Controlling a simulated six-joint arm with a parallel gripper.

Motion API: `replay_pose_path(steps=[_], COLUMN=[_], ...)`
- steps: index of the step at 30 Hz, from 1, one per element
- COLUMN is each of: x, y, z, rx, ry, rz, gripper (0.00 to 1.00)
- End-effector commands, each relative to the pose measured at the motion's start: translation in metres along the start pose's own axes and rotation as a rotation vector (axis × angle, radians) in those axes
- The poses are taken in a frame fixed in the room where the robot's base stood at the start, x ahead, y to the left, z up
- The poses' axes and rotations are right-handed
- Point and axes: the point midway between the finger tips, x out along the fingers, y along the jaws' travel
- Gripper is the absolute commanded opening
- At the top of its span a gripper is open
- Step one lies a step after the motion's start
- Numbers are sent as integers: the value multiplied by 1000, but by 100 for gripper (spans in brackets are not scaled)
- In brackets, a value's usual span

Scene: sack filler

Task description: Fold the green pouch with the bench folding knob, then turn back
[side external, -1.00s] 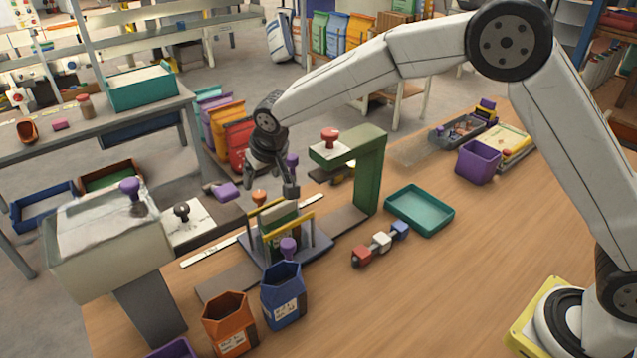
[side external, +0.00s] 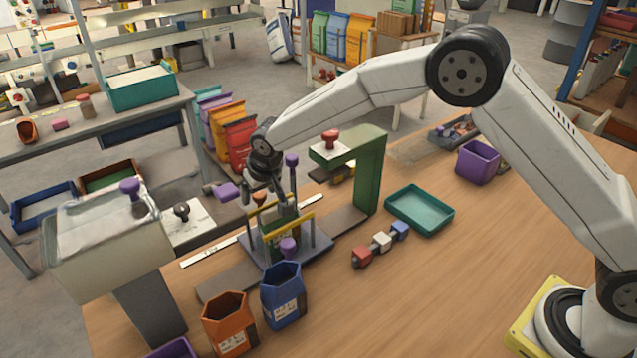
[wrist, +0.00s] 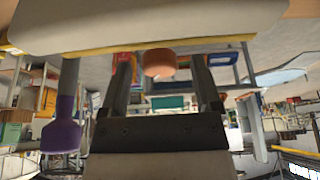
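The green pouch (side external: 271,240) stands upright in the bench fixture between yellow bars, partly hidden by the fixture and my gripper. My gripper (side external: 272,206) is over the fixture, pointing down. In the wrist view its two fingers (wrist: 162,75) are apart, with an orange knob (wrist: 160,62) showing between them and visible gaps at each side; I see no contact. In the side view the orange knob (side external: 259,198) is partly hidden beside the fingers. A purple knob (side external: 291,160) tops a post beside my gripper, and shows at left in the wrist view (wrist: 60,136). Which is the folding knob is not marked.
A green arch press (side external: 369,172) with a red knob stands right of the fixture. Blue (side external: 283,296) and orange (side external: 230,320) containers stand in front. A teal tray (side external: 419,210) and a row of colored blocks (side external: 381,242) lie right. Bare table lies further right.

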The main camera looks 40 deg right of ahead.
Motion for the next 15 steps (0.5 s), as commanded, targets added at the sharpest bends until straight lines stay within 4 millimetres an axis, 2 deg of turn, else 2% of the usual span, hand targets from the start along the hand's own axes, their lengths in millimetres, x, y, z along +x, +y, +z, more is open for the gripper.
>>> replay_pose_path(steps=[1, 7, 8, 15], x=[0, 0, 0, 0], y=[0, 0, 0, 0], z=[0, 0, 0, 0], rx=[0, 0, 0, -7], ry=[0, 0, 0, 0], rz=[0, 0, 0, -3], gripper=[66, 2, 0, 0])
